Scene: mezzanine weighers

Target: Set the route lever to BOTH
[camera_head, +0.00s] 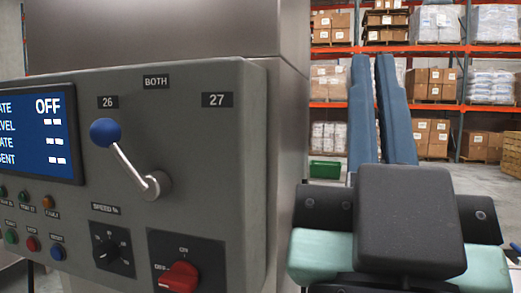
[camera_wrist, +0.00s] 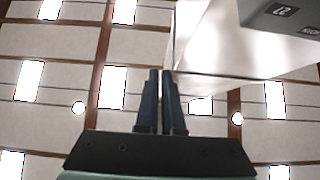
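The route lever (camera_head: 133,165) is on the front of the grey control panel. Its blue knob (camera_head: 106,132) points up and left from the round pivot (camera_head: 155,185), just under the 26 label (camera_head: 108,102). The BOTH label (camera_head: 156,82) is above the pivot, and the 27 label (camera_head: 217,100) is to the right. My gripper (camera_head: 373,58) is right of the panel, clear of the lever, with its blue fingers pointing up. The wrist view shows a narrow, empty gap between the fingers (camera_wrist: 160,72). The lever is not visible there.
The panel also carries a display (camera_head: 38,133) reading OFF, a speed knob (camera_head: 112,252), a red switch (camera_head: 180,277) and several small buttons. The panel's lower corner shows in the wrist view (camera_wrist: 262,14). Shelving with boxes (camera_head: 430,85) stands far behind my gripper.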

